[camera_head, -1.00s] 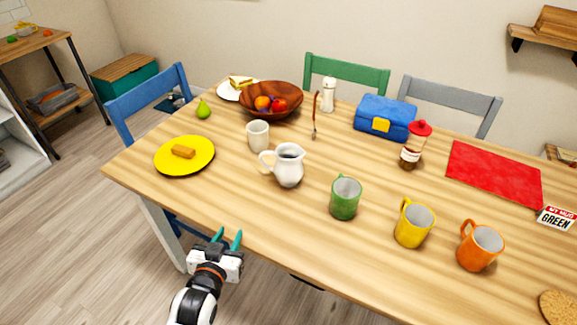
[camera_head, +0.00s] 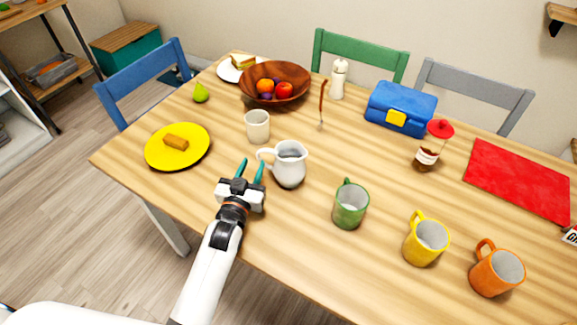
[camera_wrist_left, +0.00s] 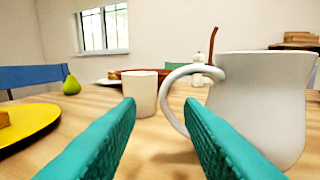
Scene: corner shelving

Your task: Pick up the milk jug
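The white milk jug (camera_head: 291,167) stands upright on the wooden table, its handle pointing left. My left gripper (camera_head: 250,170) is open and empty, just left of the jug's handle in the head view. In the left wrist view the jug (camera_wrist_left: 262,105) fills the right side. Its handle loops between the two teal fingers (camera_wrist_left: 160,125) as seen, near the right finger. I cannot tell if that finger touches the handle. My right gripper does not show.
A white cup (camera_head: 257,127) stands just behind the gripper, also in the left wrist view (camera_wrist_left: 143,92). A yellow plate (camera_head: 160,157) lies left. A green mug (camera_head: 350,206), yellow mug (camera_head: 426,242) and orange mug (camera_head: 496,271) stand right. A wooden bowl (camera_head: 274,84) is further back.

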